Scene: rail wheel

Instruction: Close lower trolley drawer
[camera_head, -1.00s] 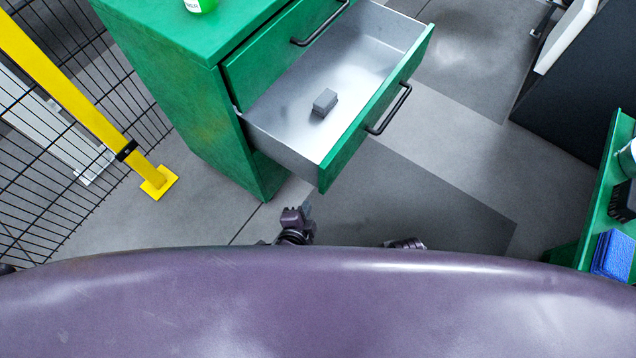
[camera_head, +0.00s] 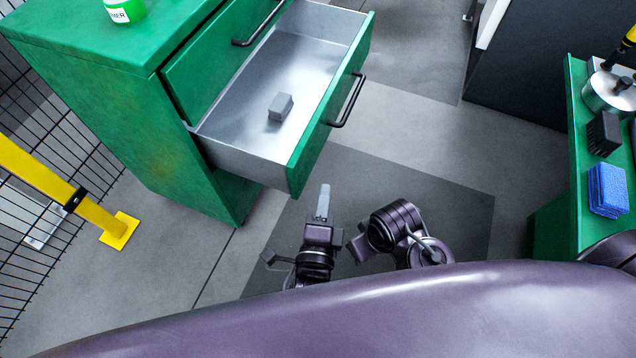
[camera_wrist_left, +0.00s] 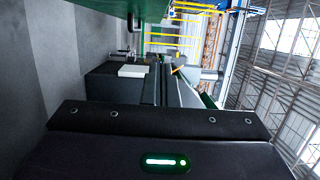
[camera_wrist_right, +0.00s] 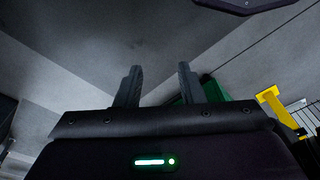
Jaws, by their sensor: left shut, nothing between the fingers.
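The green trolley (camera_head: 110,100) stands at the upper left in the head view. Its lower drawer (camera_head: 240,120) is pulled out, with a green front and a black bar handle (camera_head: 347,102). A small grey block (camera_head: 280,107) lies inside it. The upper drawer (camera_head: 215,65) is shut. My left gripper (camera_head: 322,200) is shut and empty, just in front of the lower drawer's near corner, apart from it in the picture. My right gripper, right of the left one, has its fingers hidden in the head view; in the right wrist view its fingers (camera_wrist_right: 158,85) are apart and empty.
A bottle with a green label (camera_head: 125,10) stands on the trolley top. A yellow post (camera_head: 85,205) and wire fence are at left. A green table (camera_head: 570,200) at right holds a blue block (camera_head: 607,190) and a black one. Floor before the drawer is clear.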

